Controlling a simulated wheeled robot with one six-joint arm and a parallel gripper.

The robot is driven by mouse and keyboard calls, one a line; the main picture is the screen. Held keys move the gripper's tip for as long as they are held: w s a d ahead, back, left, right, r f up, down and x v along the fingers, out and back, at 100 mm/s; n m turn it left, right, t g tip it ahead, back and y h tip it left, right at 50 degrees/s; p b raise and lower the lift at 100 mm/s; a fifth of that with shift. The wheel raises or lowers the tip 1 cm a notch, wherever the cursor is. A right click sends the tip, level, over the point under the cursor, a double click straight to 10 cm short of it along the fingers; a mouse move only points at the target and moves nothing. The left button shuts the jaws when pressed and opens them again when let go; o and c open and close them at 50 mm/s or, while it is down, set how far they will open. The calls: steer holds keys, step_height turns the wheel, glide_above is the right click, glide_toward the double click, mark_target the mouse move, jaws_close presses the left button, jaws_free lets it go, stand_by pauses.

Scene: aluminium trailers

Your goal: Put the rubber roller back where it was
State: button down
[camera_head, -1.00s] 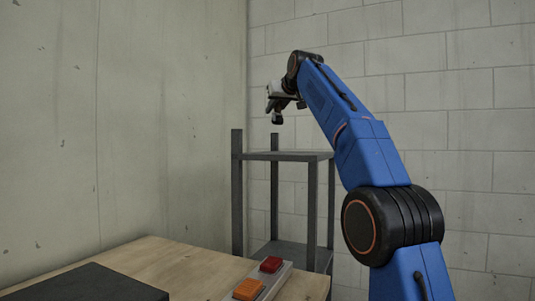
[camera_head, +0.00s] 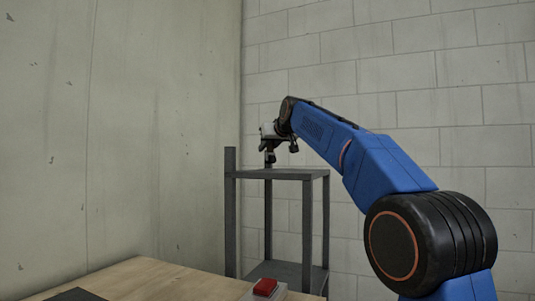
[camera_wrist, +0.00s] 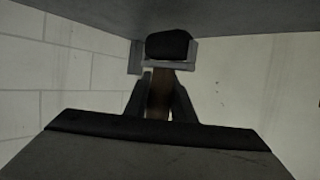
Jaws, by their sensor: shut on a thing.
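The rubber roller (camera_wrist: 167,45) shows in the wrist view as a black roller head in a grey frame with a brown handle. My gripper (camera_wrist: 159,88) is shut on the brown handle, a finger on each side. In the head view my gripper (camera_head: 271,156) is small and dark, just above the top board of the grey shelf rack (camera_head: 283,174). I cannot tell whether the roller touches the board.
A wooden table (camera_head: 150,280) stands in front of the rack. A red button (camera_head: 265,287) on a pale box sits at its edge, with a dark flat thing (camera_head: 75,295) at left. A concrete wall (camera_head: 150,130) rises at left. The rack's top board looks otherwise bare.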

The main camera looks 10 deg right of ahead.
steer(key=shift+f, duration=1)
steer(key=shift+f, duration=0.1)
steer(key=c, duration=1.5)
jaws_free()
steer(key=shift+s, duration=0.15)
steer(key=v, duration=1.2)
